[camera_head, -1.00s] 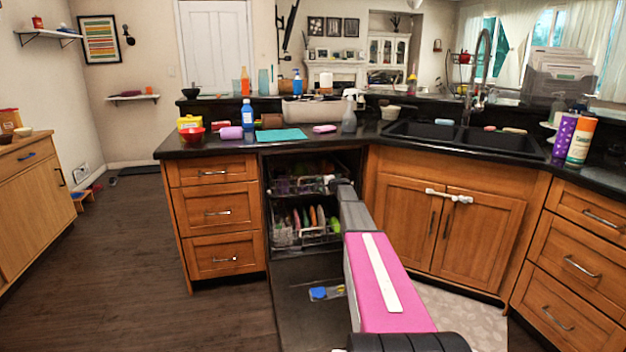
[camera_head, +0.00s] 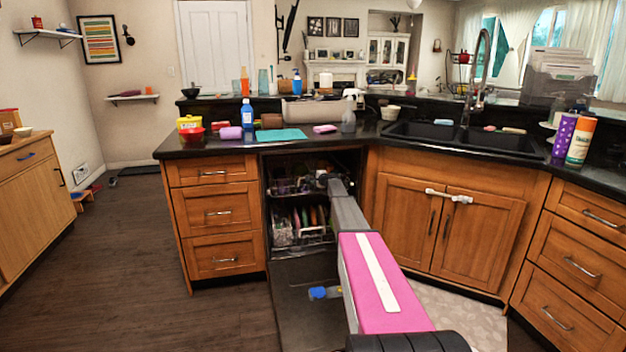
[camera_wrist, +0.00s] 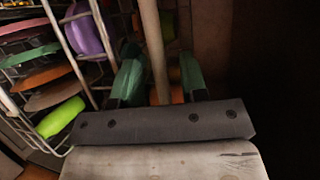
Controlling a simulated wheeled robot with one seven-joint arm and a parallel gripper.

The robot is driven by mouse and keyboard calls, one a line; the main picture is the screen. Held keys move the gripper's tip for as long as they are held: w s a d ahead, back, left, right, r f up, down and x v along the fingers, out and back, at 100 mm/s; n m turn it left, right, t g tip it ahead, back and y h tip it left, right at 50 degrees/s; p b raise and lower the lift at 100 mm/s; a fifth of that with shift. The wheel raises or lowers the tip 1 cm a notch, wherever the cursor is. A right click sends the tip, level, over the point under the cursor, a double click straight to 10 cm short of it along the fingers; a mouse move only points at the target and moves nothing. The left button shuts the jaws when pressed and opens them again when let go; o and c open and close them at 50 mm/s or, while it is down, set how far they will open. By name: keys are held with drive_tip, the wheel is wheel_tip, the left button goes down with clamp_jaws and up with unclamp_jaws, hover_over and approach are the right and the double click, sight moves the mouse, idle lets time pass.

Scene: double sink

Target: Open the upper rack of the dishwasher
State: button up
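The dishwasher stands open under the counter in the head view, its dark door (camera_head: 295,275) lowered. The upper rack (camera_head: 283,188) sits inside the dark cavity, above the lower rack (camera_head: 283,236), which holds colored plates. My arm reaches into the opening, and my gripper (camera_head: 326,180) is at the right part of the upper rack, small and dim there. In the wrist view my gripper (camera_wrist: 159,80) has its two green fingers apart, with a pale bar (camera_wrist: 152,45) running between them. Whether the fingers touch the bar is unclear. Rack wires and colored dishes show at left.
A blue object (camera_head: 322,292) lies on the lowered door beside my arm. Drawers (camera_head: 215,212) flank the dishwasher on the left, and the sink cabinet (camera_head: 440,225) on the right. The counter (camera_head: 235,145) lies above. Floor at left is clear.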

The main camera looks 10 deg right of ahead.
drive_tip(key=shift+w+a, duration=0.1)
drive_tip(key=shift+w, duration=0.15)
clamp_jaws()
drive_tip(key=s, duration=4.2)
drive_tip(key=shift+s, duration=0.1)
unclamp_jaws()
drive_tip(key=shift+s, duration=0.1)
